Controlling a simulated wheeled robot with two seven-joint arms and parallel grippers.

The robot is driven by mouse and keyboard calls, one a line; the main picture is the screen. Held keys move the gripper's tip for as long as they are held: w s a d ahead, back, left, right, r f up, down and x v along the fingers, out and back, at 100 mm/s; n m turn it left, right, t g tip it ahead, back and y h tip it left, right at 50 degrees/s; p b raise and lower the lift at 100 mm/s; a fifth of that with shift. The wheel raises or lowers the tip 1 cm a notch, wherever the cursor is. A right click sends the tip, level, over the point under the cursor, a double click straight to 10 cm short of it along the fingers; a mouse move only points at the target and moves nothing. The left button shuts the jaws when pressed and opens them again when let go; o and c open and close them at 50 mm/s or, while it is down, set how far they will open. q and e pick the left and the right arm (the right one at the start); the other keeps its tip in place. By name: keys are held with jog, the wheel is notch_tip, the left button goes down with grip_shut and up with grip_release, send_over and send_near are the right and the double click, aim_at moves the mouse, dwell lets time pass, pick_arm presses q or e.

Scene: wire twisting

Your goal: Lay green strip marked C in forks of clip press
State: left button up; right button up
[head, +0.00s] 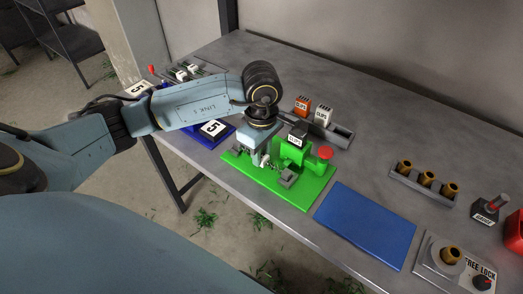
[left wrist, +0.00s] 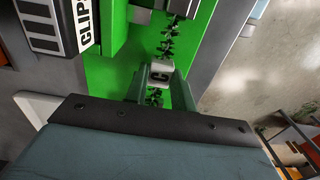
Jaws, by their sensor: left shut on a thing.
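The green clip press (head: 293,152) stands on a bright green base plate (head: 310,197) near the table's front edge, with a red knob at its right. My left gripper (head: 262,162) points down over the left part of this plate, beside the press. In the left wrist view it is shut on the strip marked C (left wrist: 161,73), a dark twisted strip with a pale tag lettered C. The strip runs away from the fingers toward a grey block (left wrist: 180,7) over the green plate. I cannot tell whether it rests in the forks. My right gripper is out of view.
A box marked CLIPS (head: 297,139) sits by the press, and orange and white boxes (head: 311,108) stand behind. A blue mat (head: 366,225) lies empty to the right. A rack of brown cylinders (head: 427,180) is farther right.

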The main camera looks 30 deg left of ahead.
pick_arm(q)
jog(key=shift+f+b, duration=0.5)
jog(key=shift+f, duration=0.05)
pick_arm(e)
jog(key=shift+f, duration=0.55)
pick_arm(q)
jog(key=o, duration=1.1)
notch_tip(320, 180, up, 6)
jog(key=shift+p, duration=0.3)
notch_tip(320, 180, up, 7)
jog(key=shift+r, duration=0.2)
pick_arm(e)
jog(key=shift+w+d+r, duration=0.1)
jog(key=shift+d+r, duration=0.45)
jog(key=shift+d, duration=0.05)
